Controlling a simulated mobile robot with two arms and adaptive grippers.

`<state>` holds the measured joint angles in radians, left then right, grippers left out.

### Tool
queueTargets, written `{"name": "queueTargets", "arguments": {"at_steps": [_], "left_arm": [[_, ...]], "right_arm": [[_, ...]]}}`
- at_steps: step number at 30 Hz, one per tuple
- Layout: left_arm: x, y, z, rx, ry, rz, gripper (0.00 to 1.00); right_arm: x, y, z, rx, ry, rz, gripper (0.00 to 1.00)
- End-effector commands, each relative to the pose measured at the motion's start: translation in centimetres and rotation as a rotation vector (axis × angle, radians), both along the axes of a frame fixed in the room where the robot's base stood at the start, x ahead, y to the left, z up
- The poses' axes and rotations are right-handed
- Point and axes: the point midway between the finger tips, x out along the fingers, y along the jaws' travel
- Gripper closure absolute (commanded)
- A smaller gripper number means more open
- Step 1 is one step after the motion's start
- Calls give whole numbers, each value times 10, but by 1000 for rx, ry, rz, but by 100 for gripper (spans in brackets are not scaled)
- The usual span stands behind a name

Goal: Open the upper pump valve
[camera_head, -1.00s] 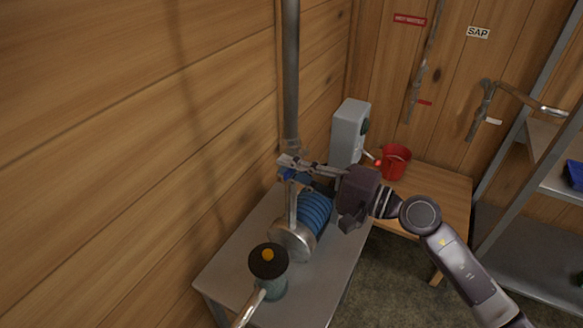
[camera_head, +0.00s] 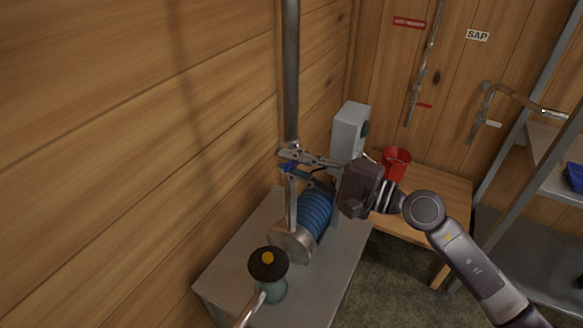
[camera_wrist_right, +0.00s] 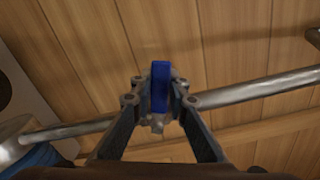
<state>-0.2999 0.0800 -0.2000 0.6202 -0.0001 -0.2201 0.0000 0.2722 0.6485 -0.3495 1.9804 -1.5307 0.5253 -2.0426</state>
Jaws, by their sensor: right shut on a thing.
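The upper pump valve shows as a small blue handle (camera_head: 291,167) on the grey vertical pipe (camera_head: 291,80), above the blue ribbed pump (camera_head: 314,213). In the right wrist view the blue handle (camera_wrist_right: 160,84) stands between the fingertips, seen edge-on. My right gripper (camera_head: 288,161) reaches in from the right and is shut on this handle; its fingers (camera_wrist_right: 159,101) touch it from both sides. The fingers partly hide the valve body. My left gripper is out of view.
The pump stands on a grey table (camera_head: 232,267) against the wooden wall. A teal cylinder with a black cap (camera_head: 268,264) is in front. A metal shelf (camera_head: 538,165) is at the right.

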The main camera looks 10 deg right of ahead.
Motion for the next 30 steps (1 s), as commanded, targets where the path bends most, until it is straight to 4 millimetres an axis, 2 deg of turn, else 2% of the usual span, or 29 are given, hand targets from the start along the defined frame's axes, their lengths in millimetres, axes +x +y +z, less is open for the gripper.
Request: {"name": "queueTargets", "arguments": {"at_steps": [13, 30], "left_arm": [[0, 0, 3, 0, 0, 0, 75], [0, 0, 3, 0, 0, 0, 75]], "right_arm": [[6, -4, 15, 150, 209, 1, 100], [7, -5, 16, 179, 250, 0, 100]]}}
